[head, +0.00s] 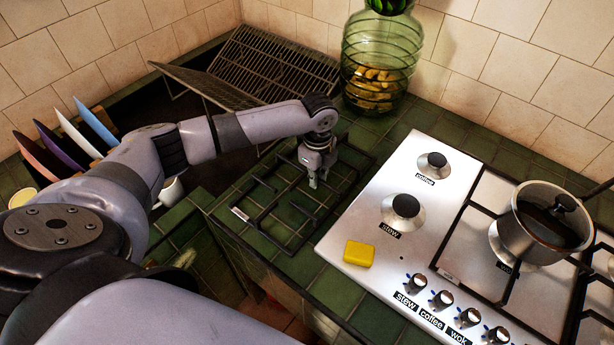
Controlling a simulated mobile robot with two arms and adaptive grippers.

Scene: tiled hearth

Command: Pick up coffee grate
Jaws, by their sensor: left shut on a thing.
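The coffee grate (264,234) is a dark, square metal frame with inward bars, at the left of the stove over the green tiled counter. A small white label (240,213) sits on its front left corner, too small to read. My left gripper (315,182) comes down over the grate's inner right part and is shut on one of its bars. The fingertips partly hide the bar. I cannot tell whether the grate is lifted off the tiles. My right gripper is not in view.
The white stove (385,262) on the right has bare coffee and stew burners, a yellow sponge (359,253) and a pot (541,225) on a grate. A glass jar (380,55) and wire rack (275,65) stand behind. Plates (75,130) and a mug (170,192) are left.

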